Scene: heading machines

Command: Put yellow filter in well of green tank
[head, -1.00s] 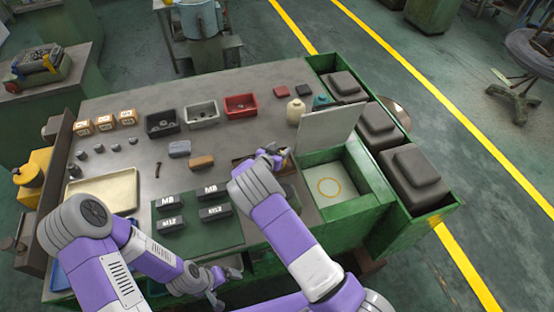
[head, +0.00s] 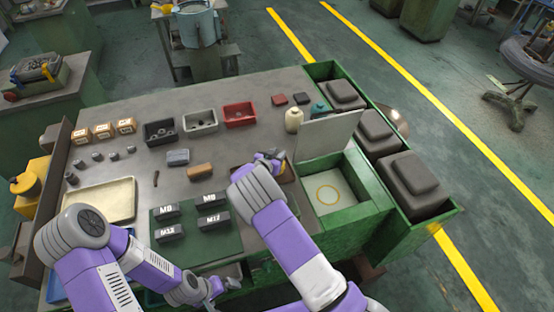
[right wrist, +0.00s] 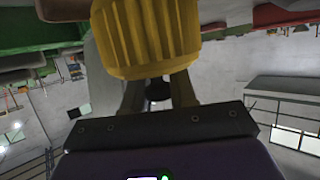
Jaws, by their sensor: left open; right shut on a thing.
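The yellow filter (right wrist: 145,38) is a ribbed cylinder that fills the upper middle of the right wrist view. My right gripper (right wrist: 158,95) is shut on it. In the head view my right gripper (head: 270,158) is over the back of the table, left of the green tank, with only a little yellow showing at it. The green tank (head: 350,222) has its pale lid (head: 326,133) raised. A thin yellow ring (head: 328,195) shows on its pale inside surface; the well's depth cannot be told. My left gripper (head: 212,290) is open and empty low at the table's front edge.
Dark blocks in green bins (head: 410,180) stand right of the tank. A cream bottle (head: 293,120) stands behind the lid. Labelled black blocks (head: 212,221) lie on a green mat, and a brown block (head: 200,172) lies left of my right gripper.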

